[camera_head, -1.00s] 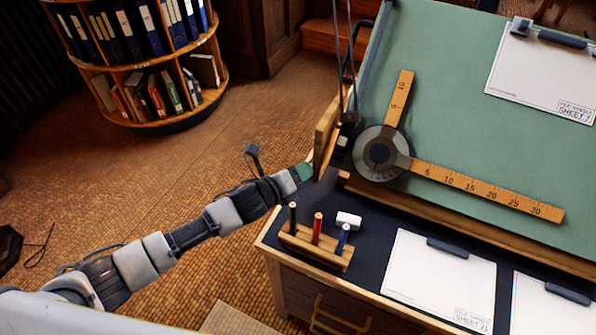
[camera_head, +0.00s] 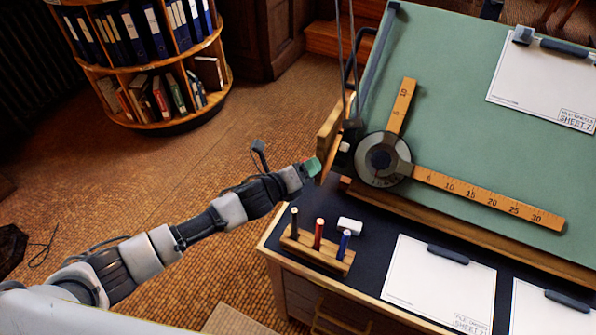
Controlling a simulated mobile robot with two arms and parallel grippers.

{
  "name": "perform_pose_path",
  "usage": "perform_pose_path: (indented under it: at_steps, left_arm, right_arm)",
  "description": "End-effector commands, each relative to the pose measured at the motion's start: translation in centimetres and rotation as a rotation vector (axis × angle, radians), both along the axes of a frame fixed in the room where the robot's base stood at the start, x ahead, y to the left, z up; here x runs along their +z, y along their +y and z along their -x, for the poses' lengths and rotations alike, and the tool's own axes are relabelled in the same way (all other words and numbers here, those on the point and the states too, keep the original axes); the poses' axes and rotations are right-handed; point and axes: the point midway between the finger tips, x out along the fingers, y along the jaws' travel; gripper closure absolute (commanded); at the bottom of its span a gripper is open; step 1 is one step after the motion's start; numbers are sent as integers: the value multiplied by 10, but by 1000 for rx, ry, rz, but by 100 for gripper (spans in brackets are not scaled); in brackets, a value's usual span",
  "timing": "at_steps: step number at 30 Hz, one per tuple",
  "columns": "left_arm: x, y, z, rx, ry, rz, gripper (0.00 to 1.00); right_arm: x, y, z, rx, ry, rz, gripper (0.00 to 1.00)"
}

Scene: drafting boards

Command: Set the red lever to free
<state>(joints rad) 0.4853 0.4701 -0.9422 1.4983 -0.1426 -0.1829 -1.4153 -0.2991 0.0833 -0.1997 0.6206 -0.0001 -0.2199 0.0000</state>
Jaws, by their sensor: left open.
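The drafting board (camera_head: 470,110) is green and tilted, with a drafting head (camera_head: 383,160) and two wooden rulers at its left edge. I cannot make out a red lever; it may be hidden behind the board's wooden side (camera_head: 329,130) or my gripper. My left gripper (camera_head: 314,167) has a green tip and is open, seen from behind and small. It is beside the board's lower left corner, left of the drafting head. I cannot tell whether it touches anything there. My right gripper is not in view.
A wooden pen stand (camera_head: 315,250) and a white eraser (camera_head: 350,225) are on the dark desk ledge (camera_head: 375,225) just below my gripper. Clipped sheets (camera_head: 440,285) lie to the right. A round bookshelf (camera_head: 150,70) stands at the back left. The floor between is open.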

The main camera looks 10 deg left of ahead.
Motion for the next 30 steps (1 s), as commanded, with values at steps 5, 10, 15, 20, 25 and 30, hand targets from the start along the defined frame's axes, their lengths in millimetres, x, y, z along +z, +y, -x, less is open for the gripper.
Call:
perform_pose_path:
  at_steps: [5,10,15,20,25,30]
  left_arm:
    - [4,13,17,-1,1,-3,41]
    - [12,31,43,-2,0,-3,41]
    - [19,47,67,-3,-1,-1,41]
    - [24,55,78,-3,-2,1,41]
    - [25,57,82,-3,-2,1,41]
    - [25,57,81,-3,-2,1,43]
  right_arm:
    - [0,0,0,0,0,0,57]
    - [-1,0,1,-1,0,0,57]
    - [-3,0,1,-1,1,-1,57]
    - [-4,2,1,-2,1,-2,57]
    - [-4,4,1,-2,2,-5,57]
    - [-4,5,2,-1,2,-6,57]
